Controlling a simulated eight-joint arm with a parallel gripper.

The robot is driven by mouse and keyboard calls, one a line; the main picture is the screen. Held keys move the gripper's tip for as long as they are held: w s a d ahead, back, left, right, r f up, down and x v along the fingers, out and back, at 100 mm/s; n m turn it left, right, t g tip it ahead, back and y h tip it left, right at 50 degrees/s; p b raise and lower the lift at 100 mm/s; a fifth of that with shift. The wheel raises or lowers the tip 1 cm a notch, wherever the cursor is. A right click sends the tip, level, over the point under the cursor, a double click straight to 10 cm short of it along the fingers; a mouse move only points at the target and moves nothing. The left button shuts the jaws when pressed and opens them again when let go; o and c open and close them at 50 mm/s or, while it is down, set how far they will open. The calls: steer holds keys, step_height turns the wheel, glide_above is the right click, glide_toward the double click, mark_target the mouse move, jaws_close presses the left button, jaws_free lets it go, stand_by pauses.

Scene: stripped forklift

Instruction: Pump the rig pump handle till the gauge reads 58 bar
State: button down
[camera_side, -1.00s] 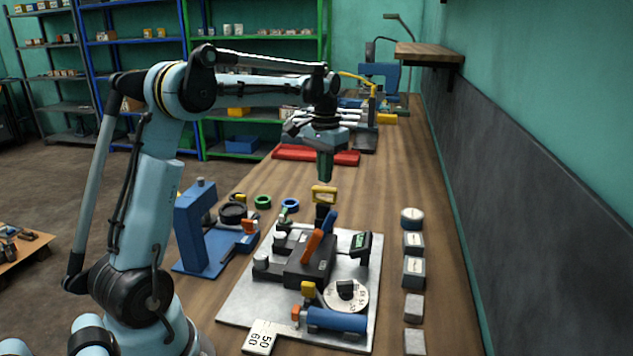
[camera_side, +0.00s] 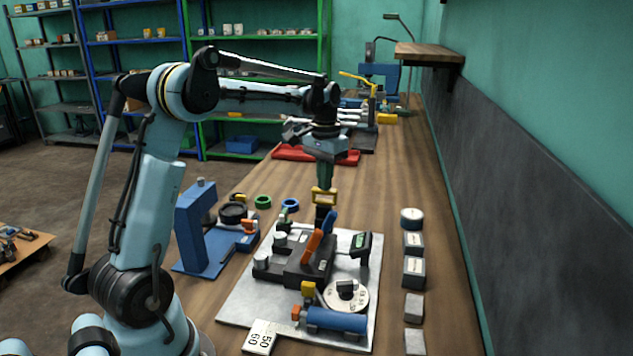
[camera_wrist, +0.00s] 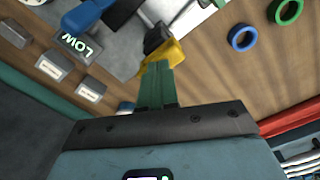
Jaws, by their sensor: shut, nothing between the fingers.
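My gripper (camera_side: 325,182) is shut, with green fingers pointing down at the yellow piece (camera_side: 324,198) on a black post at the far edge of the metal rig plate (camera_side: 238,302). In the wrist view the fingertips (camera_wrist: 157,68) overlap the yellow piece (camera_wrist: 172,54); I cannot tell whether they touch. A lever with orange and blue parts (camera_side: 316,243) rises from the dark block. A small tilted display (camera_side: 362,248) stands at the plate's right; in the wrist view it reads LOW (camera_wrist: 75,42). I cannot tell for certain which part is the pump handle. No bar reading is legible.
A round numbered dial (camera_side: 356,303) with a black knob and a blue cylinder (camera_side: 337,320) occupy the plate's near side. A blue stand (camera_side: 190,230) is to the left. Several labelled blocks (camera_side: 413,270) line the right.

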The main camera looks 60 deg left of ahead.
steer(key=shift+f, duration=1.6)
steer(key=shift+r, duration=2.6)
stand_by(0.7)
steer(key=shift+f, duration=0.15)
stand_by(0.9)
stand_by(2.1)
